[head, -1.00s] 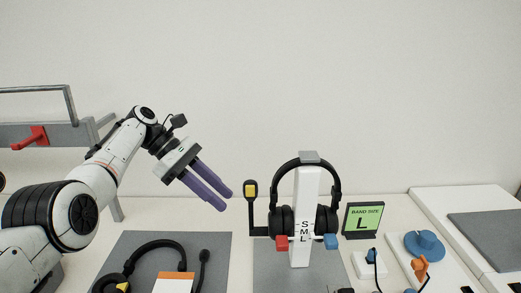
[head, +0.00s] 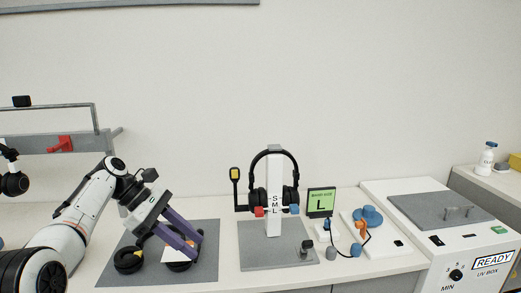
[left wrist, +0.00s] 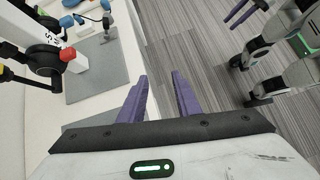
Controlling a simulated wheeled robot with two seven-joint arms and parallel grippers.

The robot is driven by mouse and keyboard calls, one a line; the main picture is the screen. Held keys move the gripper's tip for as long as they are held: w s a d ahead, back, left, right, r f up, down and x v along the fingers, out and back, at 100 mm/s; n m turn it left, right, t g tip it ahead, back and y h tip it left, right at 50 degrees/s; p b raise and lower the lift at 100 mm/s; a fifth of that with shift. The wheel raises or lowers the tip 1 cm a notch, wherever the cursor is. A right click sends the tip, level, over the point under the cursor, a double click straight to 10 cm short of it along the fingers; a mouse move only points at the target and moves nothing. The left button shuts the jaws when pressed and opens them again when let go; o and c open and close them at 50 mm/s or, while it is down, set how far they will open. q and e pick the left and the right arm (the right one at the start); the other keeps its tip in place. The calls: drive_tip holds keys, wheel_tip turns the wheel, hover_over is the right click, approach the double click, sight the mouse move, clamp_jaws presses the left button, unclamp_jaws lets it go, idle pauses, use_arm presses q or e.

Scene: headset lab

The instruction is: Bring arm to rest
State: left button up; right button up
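My left gripper (head: 200,247), with two purple fingers, hangs above the grey mat on the left of the bench in the head view. Its fingers (left wrist: 160,95) are apart with nothing between them in the left wrist view. A black headset (head: 130,261) lies on that mat, partly hidden behind the gripper. My right gripper (left wrist: 239,27) shows at the top of the left wrist view, its purple fingers apart and empty. It is out of the head view. Another headset (head: 291,197) hangs on the white stand.
The white stand (head: 273,215) rises from a second grey mat (head: 265,258). A green "L" sign (head: 321,201), a blue and orange item on a white base (head: 368,215) and the UV box (head: 455,245) stand to the right. A grey rack (head: 30,145) is at left.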

use_arm(q)
drive_tip(key=s+a+f+m+t+y, duration=0.1)
drive_tip(key=s+a+f+m+y, duration=0.15)
drive_tip(key=f, duration=0.85)
drive_tip(key=s+a+f+m+t+y, duration=0.1)
drive_tip(key=s+a+f+m+y, duration=0.15)
drive_tip(key=f, duration=0.85)
drive_tip(key=s+a+f+m+t+y, duration=0.1)
drive_tip(key=s+a+f+m+t, duration=0.2)
drive_tip(key=f, duration=0.8)
drive_tip(key=s+d+f+m+t+y, duration=0.1)
drive_tip(key=s+f+m, duration=0.2)
drive_tip(key=s, duration=0.4)
drive_tip(key=s+d+f+m, duration=0.1)
drive_tip(key=s+f+m, duration=0.1)
drive_tip(key=s, duration=0.5)
drive_tip(key=s+d+r+m+t+h, duration=0.1)
drive_tip(key=s+d+r+m, duration=0.5)
drive_tip(key=s, duration=0.6)
drive_tip(key=shift+s+t, duration=0.3)
drive_tip(key=shift+t, duration=0.5)
